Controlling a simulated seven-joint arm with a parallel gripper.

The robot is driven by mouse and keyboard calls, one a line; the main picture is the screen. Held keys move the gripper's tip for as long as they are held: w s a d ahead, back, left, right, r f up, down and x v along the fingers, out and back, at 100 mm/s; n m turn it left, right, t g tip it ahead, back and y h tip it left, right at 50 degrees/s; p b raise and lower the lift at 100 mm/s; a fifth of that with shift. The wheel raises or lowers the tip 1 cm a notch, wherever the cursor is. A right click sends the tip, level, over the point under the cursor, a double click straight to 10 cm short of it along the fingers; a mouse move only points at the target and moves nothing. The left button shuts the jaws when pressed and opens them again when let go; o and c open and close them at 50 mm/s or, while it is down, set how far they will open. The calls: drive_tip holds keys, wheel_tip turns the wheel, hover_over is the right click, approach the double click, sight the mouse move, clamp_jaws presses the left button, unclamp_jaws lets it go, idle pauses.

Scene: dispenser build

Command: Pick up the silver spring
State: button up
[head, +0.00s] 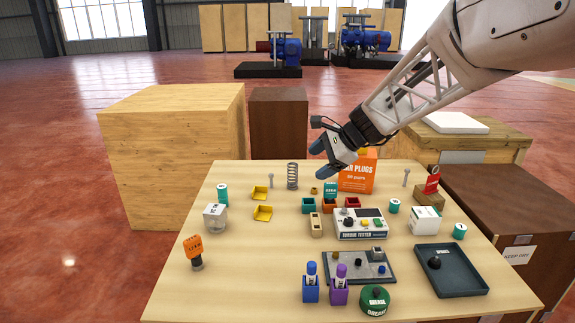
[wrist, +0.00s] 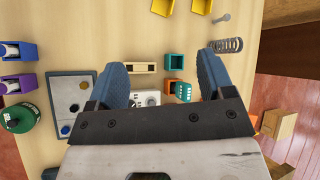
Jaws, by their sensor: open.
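The silver spring (head: 292,176) stands upright near the back edge of the wooden table, left of the orange ear plugs box. In the wrist view the spring (wrist: 226,45) shows at the upper right, just beyond the right-hand finger. My gripper (head: 322,160) is open and empty above the back of the table, to the right of the spring in the head view. In the wrist view my gripper (wrist: 160,85) has its two blue fingers spread wide with nothing between them but the table and small bins below. The spring is apart from both fingers.
Yellow bins (head: 261,193) lie left of the spring and a bolt (head: 271,181) stands beside it. The orange ear plugs box (head: 357,172) is under my arm. A tester (head: 360,224), small bins and a dark tray (head: 450,271) fill the right side.

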drive_tip(key=w+f+m+t+y, duration=0.1)
drive_tip(key=w+m, duration=0.3)
drive_tip(key=w, duration=0.7)
drive_tip(key=w+f+m+t+y, duration=0.2)
drive_tip(key=w+f+m+y, duration=0.1)
drive_tip(key=w, duration=0.9)
drive_tip(key=shift+w+f+m, duration=0.3)
drive_tip(key=shift+f+m, duration=0.5)
drive_tip(key=shift+m, duration=0.3)
drive_tip(key=shift+a, duration=0.1)
approach(293, 168)
drive_tip(key=w+a+f, duration=0.2)
drive_tip(key=w, duration=0.1)
drive_tip(key=shift+x, duration=0.8)
drive_tip(key=shift+x, duration=3.1)
